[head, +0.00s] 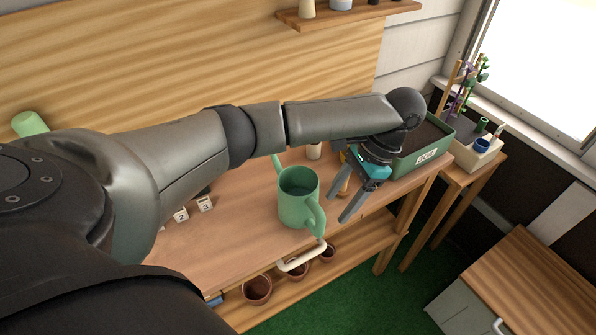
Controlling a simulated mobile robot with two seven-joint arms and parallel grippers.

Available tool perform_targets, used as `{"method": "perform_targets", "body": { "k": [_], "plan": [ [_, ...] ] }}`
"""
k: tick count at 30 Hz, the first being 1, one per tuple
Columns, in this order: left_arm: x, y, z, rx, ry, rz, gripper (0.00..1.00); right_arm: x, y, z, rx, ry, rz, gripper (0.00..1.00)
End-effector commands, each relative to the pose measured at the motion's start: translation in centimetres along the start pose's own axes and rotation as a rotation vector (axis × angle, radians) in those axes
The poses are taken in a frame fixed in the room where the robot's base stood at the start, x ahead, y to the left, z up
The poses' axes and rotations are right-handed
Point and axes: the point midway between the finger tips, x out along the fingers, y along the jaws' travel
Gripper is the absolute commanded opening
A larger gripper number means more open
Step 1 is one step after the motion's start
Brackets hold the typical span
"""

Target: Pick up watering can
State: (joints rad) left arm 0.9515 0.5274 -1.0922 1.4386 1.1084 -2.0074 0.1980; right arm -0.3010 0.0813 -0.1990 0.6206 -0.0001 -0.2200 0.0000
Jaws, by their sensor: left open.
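A green watering can (297,197) stands upright on the wooden bench (222,235) near its front edge. Its handle (318,213) faces the front right, and its spout rises at the back left, partly behind my arm. My left arm crosses the view from the left, above the bench. My left gripper (345,207) is open and empty, with its fingers pointing down just right of the can, apart from it. My right gripper is not in view.
A green soil bin (423,160) stands at the bench's right end. A white box with tools (474,153) stands beyond it. Several terracotta pots (257,290) sit on the lower shelf. A wooden cabinet (530,285) stands at the lower right.

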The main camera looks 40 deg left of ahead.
Motion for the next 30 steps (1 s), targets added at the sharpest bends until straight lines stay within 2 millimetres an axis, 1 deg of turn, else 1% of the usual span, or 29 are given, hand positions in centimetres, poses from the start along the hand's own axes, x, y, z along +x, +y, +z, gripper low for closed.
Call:
{"method": "perform_targets", "body": {
  "k": [1,3,8,10,15,18,21,27,28,30],
  "plan": [
    [1.0,-0.1,0.0,-0.001,-0.001,0.000,0.62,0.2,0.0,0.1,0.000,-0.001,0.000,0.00],
    [1.7,-0.1,0.0,-0.001,0.000,-0.001,0.62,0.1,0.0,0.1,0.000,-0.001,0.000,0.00],
    [2.6,-0.1,0.0,0.000,0.001,-0.001,0.62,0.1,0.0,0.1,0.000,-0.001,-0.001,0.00],
    [3.2,-0.1,0.1,0.000,0.000,0.000,0.62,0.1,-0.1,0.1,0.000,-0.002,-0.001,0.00],
    [5.9,-0.2,0.6,-0.001,-0.001,0.000,0.62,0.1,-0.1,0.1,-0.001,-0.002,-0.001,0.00],
    [7.1,-0.2,0.5,0.000,0.000,-0.001,0.62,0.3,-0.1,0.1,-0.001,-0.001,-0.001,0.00],
    [7.6,-0.2,0.5,0.000,0.002,-0.002,0.62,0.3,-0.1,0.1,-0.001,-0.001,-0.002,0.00],
    [7.7,-0.2,0.5,0.000,0.002,-0.002,0.62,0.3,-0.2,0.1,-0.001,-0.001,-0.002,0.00],
    [7.7,-0.2,0.5,0.000,0.002,-0.002,0.61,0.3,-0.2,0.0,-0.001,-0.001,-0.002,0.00],
    [7.7,-0.2,0.5,0.000,0.002,-0.002,0.53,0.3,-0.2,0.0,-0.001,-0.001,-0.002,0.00]
  ]
}}
